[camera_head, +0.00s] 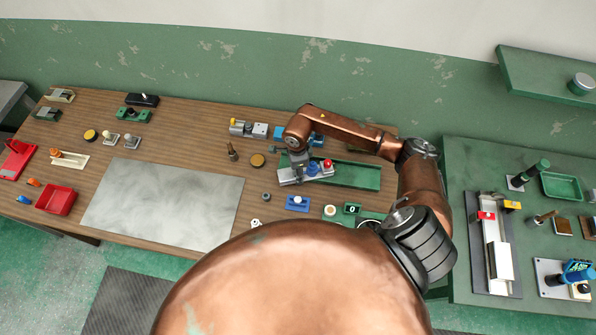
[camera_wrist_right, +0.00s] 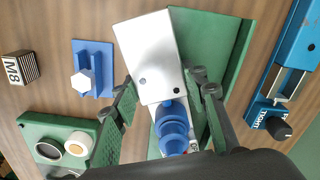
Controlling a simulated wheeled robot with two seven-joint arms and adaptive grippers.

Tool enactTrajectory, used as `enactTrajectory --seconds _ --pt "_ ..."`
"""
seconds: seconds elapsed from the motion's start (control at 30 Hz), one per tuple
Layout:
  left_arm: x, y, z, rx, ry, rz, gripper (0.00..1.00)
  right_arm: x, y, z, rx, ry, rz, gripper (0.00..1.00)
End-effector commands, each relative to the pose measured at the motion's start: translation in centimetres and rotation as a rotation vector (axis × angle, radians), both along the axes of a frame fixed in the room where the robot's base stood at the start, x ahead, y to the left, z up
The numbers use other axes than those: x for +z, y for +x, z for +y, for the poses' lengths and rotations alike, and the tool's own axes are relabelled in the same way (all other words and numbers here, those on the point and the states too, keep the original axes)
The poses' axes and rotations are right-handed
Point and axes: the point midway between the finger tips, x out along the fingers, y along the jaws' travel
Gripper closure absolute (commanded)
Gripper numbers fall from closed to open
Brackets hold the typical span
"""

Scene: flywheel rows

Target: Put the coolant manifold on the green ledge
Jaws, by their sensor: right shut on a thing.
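The coolant manifold is a silver block (camera_head: 290,178) with a blue fitting and a red knob. My right gripper (camera_head: 299,163) is shut on it from above. In the right wrist view the manifold (camera_wrist_right: 148,55) lies between the two fingers (camera_wrist_right: 165,98), its blue fitting close to the camera. It is over the left end of a long green tray (camera_head: 357,176) on the wooden table; I cannot tell whether it touches the tray. A green ledge (camera_head: 530,70) is on the wall at the upper right, with a round metal thing (camera_head: 581,83) on its right part. My left gripper is out of view.
A blue block (camera_head: 297,203) and a green block with a round button (camera_head: 351,209) stand near the manifold. A green side table (camera_head: 460,230) with several parts stands at the right. A grey metal plate (camera_head: 163,206) lies bare on the wooden table. The ledge's left part is clear.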

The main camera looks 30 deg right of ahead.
Motion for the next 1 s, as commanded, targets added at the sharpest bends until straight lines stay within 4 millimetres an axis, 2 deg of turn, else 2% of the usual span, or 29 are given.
enactTrajectory --seconds 0.2,0.23,0.43,0.8,0.87,1.0 --pt "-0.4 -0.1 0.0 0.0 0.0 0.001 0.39 -0.2 0.1 0.0 0.0 -0.001 -0.002 1.0" --pt "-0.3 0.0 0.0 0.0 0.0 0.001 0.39 -0.3 0.0 0.0 0.0 -0.001 0.001 0.58" --pt "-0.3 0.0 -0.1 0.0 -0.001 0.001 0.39 -0.2 0.0 0.0 -0.001 -0.001 0.001 0.44" --pt "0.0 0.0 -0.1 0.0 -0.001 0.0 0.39 0.1 -0.1 0.0 -0.001 0.0 0.001 0.42" --pt "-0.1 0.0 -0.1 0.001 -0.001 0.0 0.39 0.6 0.1 -0.1 0.0 -0.002 -0.002 0.42" --pt "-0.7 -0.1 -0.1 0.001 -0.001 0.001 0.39 2.8 0.1 -0.1 0.001 -0.002 -0.004 0.42"
